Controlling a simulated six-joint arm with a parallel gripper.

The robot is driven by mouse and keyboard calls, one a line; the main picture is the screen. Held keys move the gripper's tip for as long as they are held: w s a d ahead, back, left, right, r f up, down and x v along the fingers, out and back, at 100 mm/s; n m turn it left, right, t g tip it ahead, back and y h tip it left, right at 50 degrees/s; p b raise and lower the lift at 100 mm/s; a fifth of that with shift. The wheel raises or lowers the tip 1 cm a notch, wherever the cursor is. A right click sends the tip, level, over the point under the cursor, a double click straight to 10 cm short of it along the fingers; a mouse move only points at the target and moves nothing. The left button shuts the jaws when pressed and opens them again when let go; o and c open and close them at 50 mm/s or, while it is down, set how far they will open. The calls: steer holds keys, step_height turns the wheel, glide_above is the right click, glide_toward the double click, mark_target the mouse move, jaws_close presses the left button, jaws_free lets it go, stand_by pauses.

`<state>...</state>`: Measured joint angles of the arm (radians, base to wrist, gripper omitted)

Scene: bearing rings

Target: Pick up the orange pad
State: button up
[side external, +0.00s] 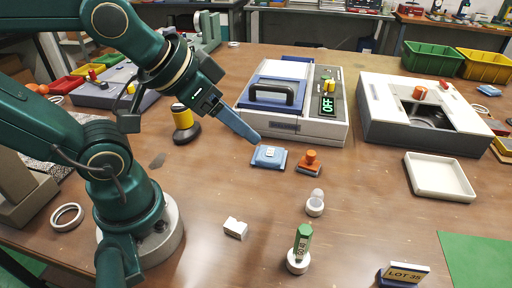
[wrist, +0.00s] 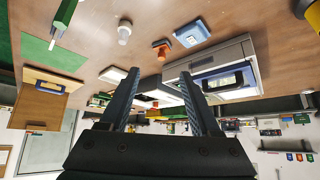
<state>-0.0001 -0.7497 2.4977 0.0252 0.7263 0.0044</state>
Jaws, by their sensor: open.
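The orange pad (side external: 308,167) lies on the wooden table, a low orange block with a round knob on top. It also shows near the top of the wrist view (wrist: 161,47). A blue pad (side external: 268,158) with a small pale label lies just left of it; the two are apart. My gripper (side external: 257,139) is above the table, close to the blue pad and up and left of the orange pad. In the wrist view its two dark fingers (wrist: 160,100) are spread wide with nothing between them.
A white machine (side external: 295,127) with a display reading OFF stands behind the pads. Another white machine (side external: 385,135) and a white tray (side external: 440,178) are to the right. A white knobbed piece (side external: 315,205) and a green-topped stamp (side external: 301,245) stand in front. Table left of them is mostly clear.

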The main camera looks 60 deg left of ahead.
steer(key=w+a+r+m+t, duration=0.1)
steer(key=w+r+t, duration=0.3)
steer(key=w, duration=0.5)
steer(key=m+t, duration=0.2)
glide_above(307, 156)
step_height(307, 156, down, 2)
steer(key=f+h, duration=0.1)
steer(key=f, duration=0.1)
steer(key=w+f+h, duration=0.1)
steer(key=f, duration=0.4)
steer(key=shift+w+d+f+t+h, duration=0.3)
steer(key=shift+d+f+h, duration=0.1)
steer(key=f, duration=0.3)
steer(key=s+f+g, duration=0.1)
steer(key=f, duration=0.2)
steer(key=s+a+f+n+g, duration=0.1)
steer(key=f, duration=0.3)
steer(key=shift+s, duration=0.1)
steer(key=shift+x, duration=2.45)
steer(key=shift+a+f, duration=0.1)
jaws_close()
